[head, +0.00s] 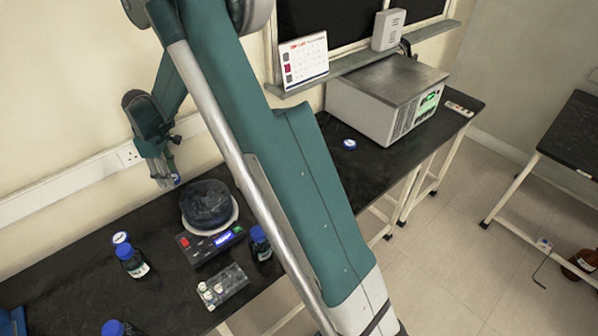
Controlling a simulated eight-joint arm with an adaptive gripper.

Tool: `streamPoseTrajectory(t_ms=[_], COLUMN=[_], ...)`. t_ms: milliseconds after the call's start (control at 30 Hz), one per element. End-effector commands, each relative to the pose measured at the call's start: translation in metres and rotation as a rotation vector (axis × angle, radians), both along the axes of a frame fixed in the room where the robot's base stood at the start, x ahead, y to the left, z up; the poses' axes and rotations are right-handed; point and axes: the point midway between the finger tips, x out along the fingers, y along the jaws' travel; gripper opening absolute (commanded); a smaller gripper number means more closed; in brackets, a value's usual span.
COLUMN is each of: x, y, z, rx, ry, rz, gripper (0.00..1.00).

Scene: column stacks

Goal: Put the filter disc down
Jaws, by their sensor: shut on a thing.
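My gripper (165,182) points down at the left, in front of the wall and above the back of the black bench (75,255). It is shut on a small blue-and-white thing, which looks like the filter disc (176,179); the fingers hide most of it. The held disc appears clear of the bench top. Similar round blue-and-white pieces lie on the bench: one (120,238) behind a dark bottle, one (349,144) left of the grey box instrument.
A hotplate-like device (205,246) with a dark round vessel (207,203) stands right of my gripper. Blue-capped bottles (133,262) and a vial rack (222,287) are nearby. A grey instrument (385,98) stands further right. My arm hides the bench's middle.

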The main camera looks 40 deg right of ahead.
Motion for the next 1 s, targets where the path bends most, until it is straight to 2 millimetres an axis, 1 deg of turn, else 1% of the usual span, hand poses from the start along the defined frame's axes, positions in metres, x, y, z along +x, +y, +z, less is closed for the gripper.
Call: streamPoseTrajectory(t_ms=[33,100,467,700,767,800,1000], x=[0.0,0.0,-0.01,-0.024,-0.028,-0.031,-0.049], y=[-0.017,-0.038,-0.142,-0.21,-0.226,-0.238,-0.292], z=[0.0,0.0,0.001,0.001,0.001,0.001,0.001], rx=[0.0,0.0,0.0,0.001,0.001,0.001,0.001], ry=[0.0,0.0,0.0,0.0,0.0,0.001,0.001], rz=[-0.025,-0.058,-0.227,-0.338,-0.366,-0.385,-0.478], gripper=[0.28,0.28,0.28,0.28,0.28,0.28,0.28])
